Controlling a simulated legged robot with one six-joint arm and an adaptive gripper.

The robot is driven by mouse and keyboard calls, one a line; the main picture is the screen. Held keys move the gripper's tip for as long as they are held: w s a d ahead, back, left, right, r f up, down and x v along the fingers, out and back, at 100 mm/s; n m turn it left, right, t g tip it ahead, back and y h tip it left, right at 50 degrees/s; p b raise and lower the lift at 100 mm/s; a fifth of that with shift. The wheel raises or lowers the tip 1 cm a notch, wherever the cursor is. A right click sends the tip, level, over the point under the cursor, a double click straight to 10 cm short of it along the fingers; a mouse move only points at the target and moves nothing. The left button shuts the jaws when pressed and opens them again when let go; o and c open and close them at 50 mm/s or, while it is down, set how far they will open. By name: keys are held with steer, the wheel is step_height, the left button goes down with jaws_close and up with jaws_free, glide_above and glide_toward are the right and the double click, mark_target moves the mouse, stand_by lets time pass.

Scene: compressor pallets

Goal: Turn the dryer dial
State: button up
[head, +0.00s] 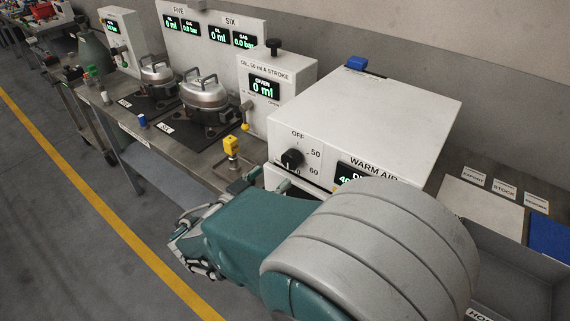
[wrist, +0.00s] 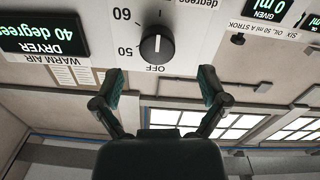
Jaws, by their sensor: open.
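The dryer dial (head: 292,158) is a round black knob on the front of the white warm air dryer box (head: 375,105). In the wrist view, which is upside down, the dial (wrist: 157,45) shows a short white line, upright in the picture; I cannot tell which end is the pointer. OFF, 50 and 60 are printed around it. My gripper (wrist: 161,80) is open and empty. Its two fingers stand apart on either side, just short of the dial, with no contact visible. In the head view my arm covers the dryer's lower front and the fingers are hard to make out.
The dryer display (wrist: 42,36) reads 40 degrees. A yellow-topped part (head: 231,147) stands on the bench left of the dryer. The white oil box (head: 277,90) stands behind it, beside two metal pots (head: 204,95). A grey tray and a blue block (head: 549,236) lie at the right.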

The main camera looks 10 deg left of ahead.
steer(key=v, duration=0.5)
steer(key=shift+s+a, duration=0.15)
steer(key=shift+s, duration=0.15)
steer(key=d+g+h, duration=0.1)
steer(key=d+g, duration=1)
steer(key=d, duration=1.2)
steer(key=s+d+r+n+y, duration=0.2)
steer(key=s+d+n+y, duration=0.1)
steer(key=s+d+y, duration=0.5)
steer(key=shift+s+d, duration=0.55)
steer(key=shift+d, duration=0.15)
